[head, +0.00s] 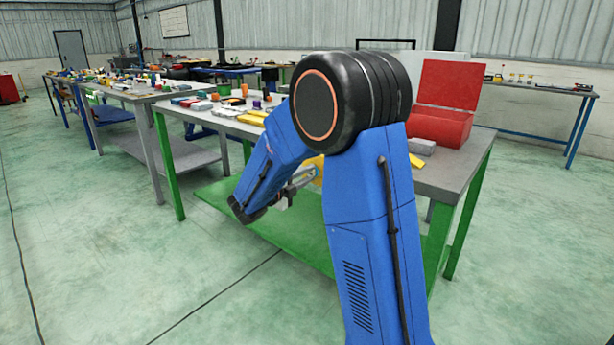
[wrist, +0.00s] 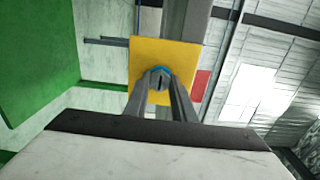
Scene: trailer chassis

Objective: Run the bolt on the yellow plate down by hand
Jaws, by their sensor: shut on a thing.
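The yellow plate (wrist: 187,58) stands upright in front of my gripper in the wrist view, fixed near a grey post. A small part of the plate (head: 318,165) shows in the head view behind my blue arm. The bolt (wrist: 160,69) shows as a blue rounded edge with a grey middle at the plate's centre. My gripper (wrist: 160,80) is shut on the bolt, with a grey finger on either side. The fingers hide much of the bolt, and how far it is in cannot be told. In the head view my gripper (head: 283,200) is small and partly hidden by my arm.
A grey-topped table (head: 455,172) with green legs stands behind my arm, bearing an open red box (head: 440,115) and several small parts. A green lower shelf (head: 285,240) lies beneath it. More workbenches run to the back left. The floor at left is clear.

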